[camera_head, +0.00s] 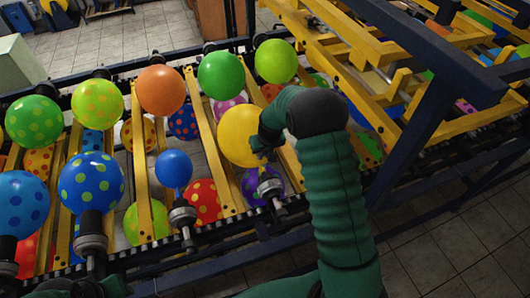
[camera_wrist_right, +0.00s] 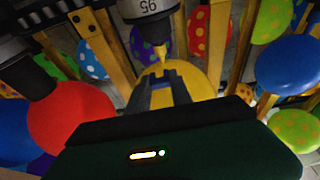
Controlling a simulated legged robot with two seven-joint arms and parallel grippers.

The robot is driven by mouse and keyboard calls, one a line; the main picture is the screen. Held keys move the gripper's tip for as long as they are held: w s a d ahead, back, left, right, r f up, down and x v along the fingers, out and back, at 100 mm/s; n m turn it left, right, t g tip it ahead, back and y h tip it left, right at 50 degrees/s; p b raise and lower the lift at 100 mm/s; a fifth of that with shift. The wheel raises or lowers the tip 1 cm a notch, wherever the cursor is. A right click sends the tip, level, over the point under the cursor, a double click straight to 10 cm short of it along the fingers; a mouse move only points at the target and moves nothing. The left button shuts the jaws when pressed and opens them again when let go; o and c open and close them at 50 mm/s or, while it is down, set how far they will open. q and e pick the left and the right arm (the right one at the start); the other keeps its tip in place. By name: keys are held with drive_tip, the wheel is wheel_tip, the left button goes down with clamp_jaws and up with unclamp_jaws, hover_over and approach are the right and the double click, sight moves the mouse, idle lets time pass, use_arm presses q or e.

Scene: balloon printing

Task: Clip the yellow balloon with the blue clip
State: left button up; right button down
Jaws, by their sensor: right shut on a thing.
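The yellow balloon (camera_head: 238,134) hangs on a nozzle of the rack in the head view, just left of my right gripper (camera_head: 262,148). In the right wrist view the balloon's yellow body (camera_wrist_right: 205,84) lies behind the fingers, and its narrow neck reaches up to a metal nozzle (camera_wrist_right: 143,8) marked 95. My right gripper (camera_wrist_right: 166,74) is shut at the neck, just below the nozzle. A dark bluish piece, apparently the blue clip (camera_wrist_right: 164,90), shows between the fingers; its outline is hard to make out.
A small blue balloon (camera_head: 173,168) is on the neighbouring nozzle to the left. Other plain and dotted balloons fill the rack around it, among them an orange one (camera_head: 161,91) and a green one (camera_head: 221,75). A dark blue frame post (camera_head: 425,120) stands close right of my arm.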

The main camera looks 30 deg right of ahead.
drive_tip(key=shift+w+a+f+b, duration=0.3)
drive_tip(key=shift+a+f, duration=0.15)
drive_tip(key=shift+f, duration=0.05)
drive_tip(key=shift+a+f+b, duration=0.15)
drive_tip(key=shift+f+b, duration=0.15)
drive_tip(key=shift+b, duration=0.05)
drive_tip(key=shift+w+f+b, duration=0.15)
drive_tip(key=shift+f+b, duration=0.2)
drive_tip(key=shift+f, duration=0.15)
drive_tip(key=shift+w+d+f+b, duration=0.3)
drive_tip(key=shift+d+f+b, duration=0.3)
drive_tip(key=shift+f, duration=0.3)
drive_tip(key=shift+a+f+b, duration=0.1)
drive_tip(key=shift+f+b, duration=0.2)
drive_tip(key=shift+f, duration=0.15)
drive_tip(key=shift+w+a+f+b, duration=0.15)
drive_tip(key=shift+a+f+b, duration=0.05)
drive_tip(key=shift+f+b, duration=0.35)
use_arm(q)
drive_tip(key=shift+a+f, duration=0.2)
drive_tip(key=shift+f, duration=1.1)
drive_tip(key=shift+a+f, duration=0.15)
drive_tip(key=shift+f, duration=1.1)
use_arm(e)
drive_tip(key=shift+d, duration=0.4)
